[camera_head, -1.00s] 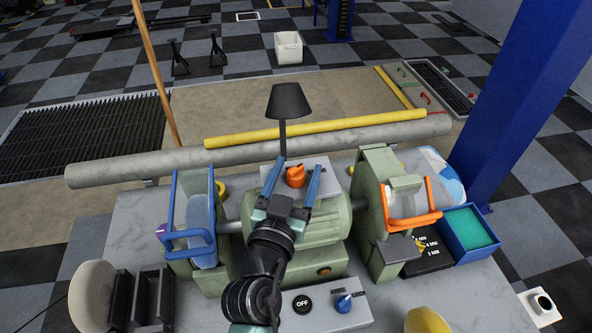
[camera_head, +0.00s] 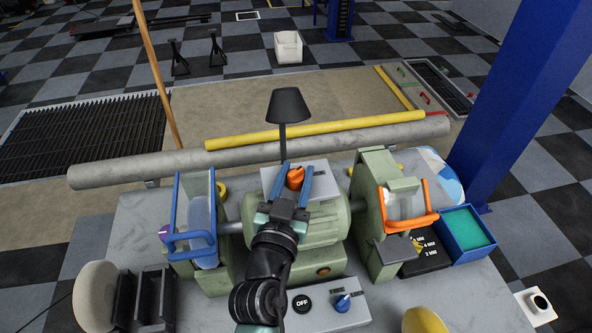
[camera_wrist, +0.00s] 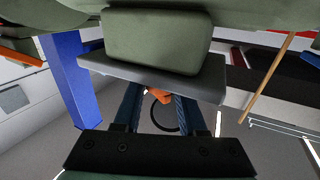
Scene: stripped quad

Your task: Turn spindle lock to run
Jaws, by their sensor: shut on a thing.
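In the wrist view the knob (camera_wrist: 158,94) shows partly between the fingers; the rest is hidden. A blue knob (camera_head: 343,303) stands on the front grey panel beside a black OFF button (camera_head: 303,304). A label by the blue knob seems to read LOCK; I cannot read any marking by the orange knob.
A black lamp shade (camera_head: 288,105) rises just behind the box. A blue-framed guard (camera_head: 192,240) stands left and an orange-framed guard (camera_head: 412,222) right. A blue tray (camera_head: 446,254) with a green inside lies at the right. A grey pipe (camera_head: 110,175) runs behind the bench.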

